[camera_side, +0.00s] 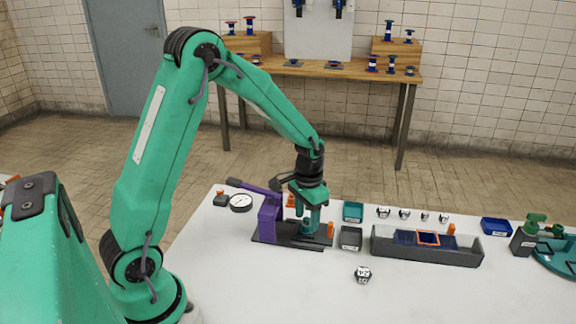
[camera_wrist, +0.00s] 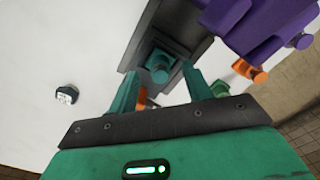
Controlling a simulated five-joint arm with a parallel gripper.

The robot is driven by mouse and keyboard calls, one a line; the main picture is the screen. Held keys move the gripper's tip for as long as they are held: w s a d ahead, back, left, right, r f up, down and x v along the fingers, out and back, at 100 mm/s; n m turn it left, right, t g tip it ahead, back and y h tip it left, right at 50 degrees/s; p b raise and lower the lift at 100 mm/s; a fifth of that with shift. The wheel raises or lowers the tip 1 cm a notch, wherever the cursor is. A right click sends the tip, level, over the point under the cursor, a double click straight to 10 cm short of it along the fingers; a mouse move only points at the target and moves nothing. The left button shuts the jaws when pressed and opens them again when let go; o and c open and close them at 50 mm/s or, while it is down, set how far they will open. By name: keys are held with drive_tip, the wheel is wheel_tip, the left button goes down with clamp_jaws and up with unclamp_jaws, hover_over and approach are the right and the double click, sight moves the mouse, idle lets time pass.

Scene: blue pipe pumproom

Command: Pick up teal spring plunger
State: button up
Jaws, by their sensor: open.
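The teal spring plunger (camera_wrist: 160,68) shows in the wrist view as a round teal end in a squarish teal body, on the dark base of the purple press. My gripper (camera_wrist: 159,76) is open, with one green finger on each side of the plunger in that picture. I cannot tell whether either finger touches it. In the side view my gripper (camera_side: 307,204) points down over the press base. There the plunger is hard to tell apart from my green fingers.
The purple lever press (camera_side: 269,217) stands close beside my gripper, with orange pegs (camera_side: 330,230) nearby. A small black-and-white block (camera_side: 363,273) lies in front on the white table. A teal bin (camera_side: 353,211), a grey bin (camera_side: 350,238) and a long grey tray (camera_side: 430,254) stand to the right.

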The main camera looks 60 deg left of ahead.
drive_tip(key=shift+f, duration=1)
drive_tip(key=shift+c, duration=0.2)
clamp_jaws()
